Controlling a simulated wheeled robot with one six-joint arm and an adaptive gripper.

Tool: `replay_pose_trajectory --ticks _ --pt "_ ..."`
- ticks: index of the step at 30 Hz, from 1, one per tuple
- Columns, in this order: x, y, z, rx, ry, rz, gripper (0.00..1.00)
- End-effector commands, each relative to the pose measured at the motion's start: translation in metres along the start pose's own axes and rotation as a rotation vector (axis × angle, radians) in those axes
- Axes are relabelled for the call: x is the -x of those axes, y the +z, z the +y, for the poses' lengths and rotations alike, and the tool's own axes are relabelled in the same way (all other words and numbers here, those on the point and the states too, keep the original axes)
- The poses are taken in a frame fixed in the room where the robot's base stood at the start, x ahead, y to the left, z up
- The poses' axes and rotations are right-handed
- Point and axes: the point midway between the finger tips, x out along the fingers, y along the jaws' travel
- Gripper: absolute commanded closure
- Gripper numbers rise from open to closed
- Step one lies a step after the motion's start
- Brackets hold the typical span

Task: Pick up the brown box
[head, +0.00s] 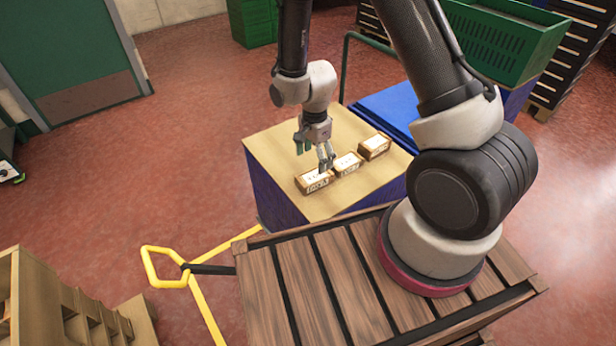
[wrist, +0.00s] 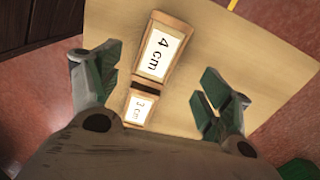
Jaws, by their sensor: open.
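Three brown boxes with white labels stand in a row on a tan-topped table: a left box (head: 314,181), a middle box (head: 347,164) and a right box (head: 374,147). The wrist view shows two of them, one labelled 4 cm (wrist: 161,49) and a smaller one labelled 3 cm (wrist: 139,107). My gripper (head: 326,165) is just above the left and middle boxes. In the wrist view my gripper (wrist: 155,72) is open, its green-tipped fingers apart on either side of the boxes. Nothing is held. I cannot tell the exact height gap.
The tan tabletop (head: 280,150) has free room left of the boxes. A blue lid or panel (head: 385,108) lies behind it. A green crate (head: 500,45) stands at the back right. A yellow rail (head: 205,305) runs at the front left. Wooden shelving (head: 35,300) stands lower left.

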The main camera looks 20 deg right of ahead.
Motion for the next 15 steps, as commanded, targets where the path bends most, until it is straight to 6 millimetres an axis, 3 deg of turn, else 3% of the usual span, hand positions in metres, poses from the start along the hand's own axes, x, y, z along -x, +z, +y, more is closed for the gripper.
replay_pose_trajectory --ticks 5,15 --pt "-0.005 0.0 -0.004 -0.103 -0.016 -0.001 0.21" --pt "-0.049 0.001 0.002 -0.107 -0.012 -0.001 0.21"
